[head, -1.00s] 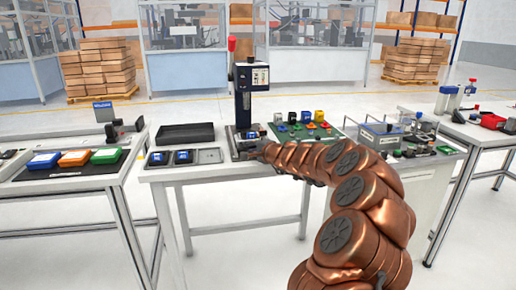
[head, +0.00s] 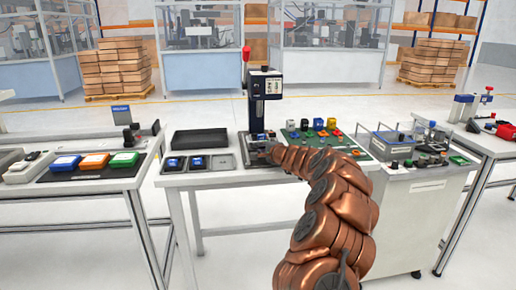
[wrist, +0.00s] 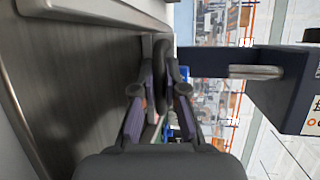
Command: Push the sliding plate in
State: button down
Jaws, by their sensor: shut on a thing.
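The press (head: 264,85), with a dark column and head and a red-topped lever, stands on the middle table. The sliding plate (head: 262,136) is at its base, with a small blue part on it, partly hidden by my arm. My gripper (head: 266,149) is at the front of the press base. In the wrist view my gripper (wrist: 160,85) has its fingers close together around a dark rounded piece that looks like the plate's handle. The dark press head (wrist: 285,85) shows at the right there. How far the plate sits under the press cannot be told.
A black tray (head: 200,139) and shallow trays with blue parts (head: 198,163) are left of the press. A green board (head: 320,146) with coloured pieces is right of it. A control box (head: 395,148) stands further right. The floor in front is free.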

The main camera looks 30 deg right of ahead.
jog(key=shift+d+r, duration=0.2)
jog(key=c, duration=1.5)
grip_release()
jog(key=o, duration=0.3)
jog(key=shift+w+a+f, duration=0.1)
jog(key=shift+f, duration=0.05)
jog(key=shift+v, duration=1.95)
jog(key=shift+s, duration=0.65)
jog(key=shift+r+v, duration=0.25)
jog(key=shift+v, duration=0.75)
jog(key=shift+s, duration=0.35)
